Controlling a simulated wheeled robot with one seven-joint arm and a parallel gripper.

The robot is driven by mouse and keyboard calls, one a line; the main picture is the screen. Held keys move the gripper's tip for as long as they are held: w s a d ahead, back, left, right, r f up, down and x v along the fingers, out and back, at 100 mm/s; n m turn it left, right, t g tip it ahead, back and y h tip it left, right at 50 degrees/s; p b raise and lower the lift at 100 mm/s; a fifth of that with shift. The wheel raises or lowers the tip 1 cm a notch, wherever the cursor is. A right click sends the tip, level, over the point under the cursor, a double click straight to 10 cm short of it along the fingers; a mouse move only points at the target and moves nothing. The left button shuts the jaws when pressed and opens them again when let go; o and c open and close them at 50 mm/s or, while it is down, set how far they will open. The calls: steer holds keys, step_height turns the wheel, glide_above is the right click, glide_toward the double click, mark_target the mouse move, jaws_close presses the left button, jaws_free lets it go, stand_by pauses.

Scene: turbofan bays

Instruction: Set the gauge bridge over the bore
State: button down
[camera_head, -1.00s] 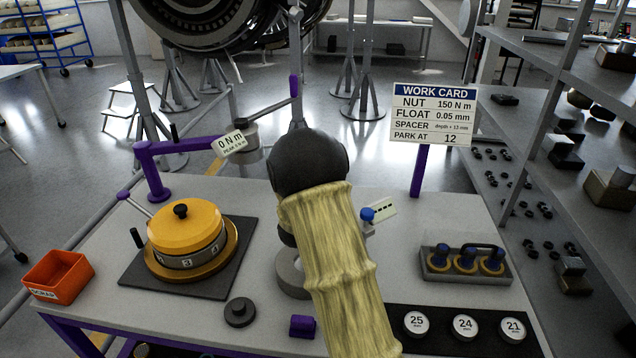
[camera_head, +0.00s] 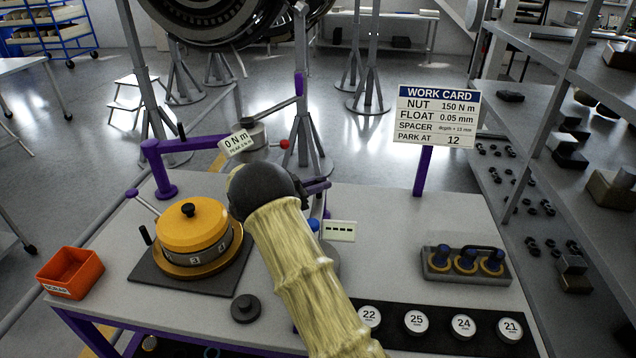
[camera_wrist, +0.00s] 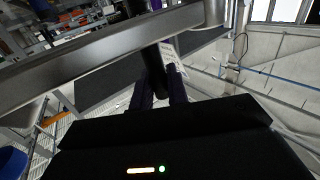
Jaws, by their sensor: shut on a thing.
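My gripper (camera_head: 316,186) is above the bench, right of the yellow-topped housing, mostly hidden by my arm. In the wrist view its two dark fingers (camera_wrist: 161,92) are shut on a dark upright part of the gauge bridge. The bridge's grey metal bar (camera_wrist: 110,50) crosses that view. In the head view the bridge's blue knob (camera_head: 313,224) and small display (camera_head: 340,231) show beside my arm. A grey ring (camera_head: 331,262) on the bench is mostly hidden behind my arm. I cannot tell whether the bridge touches anything, and no open bore is visible.
The yellow-topped housing (camera_head: 192,228) stands on a dark mat at left, near an orange scrap bin (camera_head: 72,268). A dark knobbed disc (camera_head: 245,308) lies in front. A work card (camera_head: 437,115), a rack of ringed plugs (camera_head: 465,262) and several numbered discs (camera_head: 416,322) are right.

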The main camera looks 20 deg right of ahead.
steer(key=shift+w+a+g, duration=0.1)
steer(key=shift+g, duration=0.2)
steer(key=c, duration=1.4)
jaws_free()
steer(key=shift+c, duration=0.2)
steer(key=shift+a, duration=0.1)
steer(key=a+b, duration=0.2)
steer(key=a, duration=0.9)
steer(key=shift+s+a+b, duration=0.3)
steer(key=shift+s+a, duration=0.1)
